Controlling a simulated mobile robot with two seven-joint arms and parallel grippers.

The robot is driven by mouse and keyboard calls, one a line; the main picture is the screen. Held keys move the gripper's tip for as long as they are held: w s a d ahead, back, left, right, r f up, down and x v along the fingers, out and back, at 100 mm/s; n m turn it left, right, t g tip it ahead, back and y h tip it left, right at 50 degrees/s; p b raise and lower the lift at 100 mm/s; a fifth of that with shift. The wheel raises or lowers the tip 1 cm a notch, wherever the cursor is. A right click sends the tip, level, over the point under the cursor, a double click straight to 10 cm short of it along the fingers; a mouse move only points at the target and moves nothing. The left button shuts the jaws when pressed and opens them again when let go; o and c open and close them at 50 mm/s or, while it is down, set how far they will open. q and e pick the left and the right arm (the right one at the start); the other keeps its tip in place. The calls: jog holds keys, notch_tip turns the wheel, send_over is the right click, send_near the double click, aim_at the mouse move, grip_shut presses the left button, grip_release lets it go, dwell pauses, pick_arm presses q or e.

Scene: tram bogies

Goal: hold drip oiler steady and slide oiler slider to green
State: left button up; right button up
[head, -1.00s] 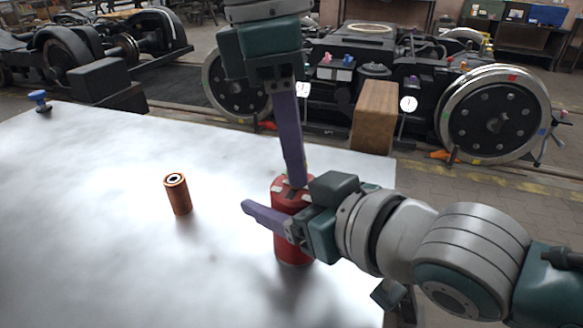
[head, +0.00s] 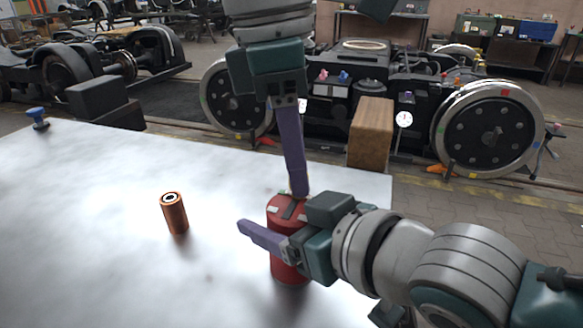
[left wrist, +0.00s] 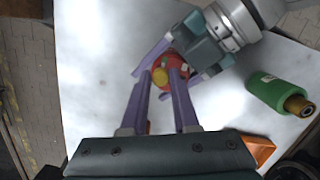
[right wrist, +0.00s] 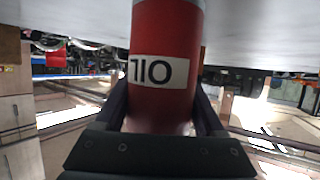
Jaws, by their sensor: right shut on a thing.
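The drip oiler (head: 287,265) is a red can standing upright near the right edge of the pale table. In the right wrist view, its white label reading OIL (right wrist: 158,72) faces the camera. My right gripper (head: 268,238) comes from the right and is shut on the can's body. My left gripper (head: 298,193) points down from above, its fingertips at the can's top. In the left wrist view, its two fingers (left wrist: 162,75) stand apart, with a yellow part (left wrist: 160,76) of the can's top between them. The slider's exact position is hidden by the fingers.
A copper-coloured cylinder (head: 174,213) stands on the table left of the oiler. A blue knobbed object (head: 38,119) is at the far left edge. A green cylinder (left wrist: 270,93) shows in the left wrist view. A bogie (head: 490,135) stands beyond the table. The table's left side is mostly free.

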aim_at(280, 196)
pick_arm(q)
jog(key=o, duration=0.4)
jog(key=r, duration=0.4)
jog(key=a+r, duration=0.1)
jog(key=r, duration=0.7)
jog(key=shift+s+a, duration=0.1)
jog(key=shift+a, duration=0.3)
pick_arm(e)
jog(key=o, duration=1.5)
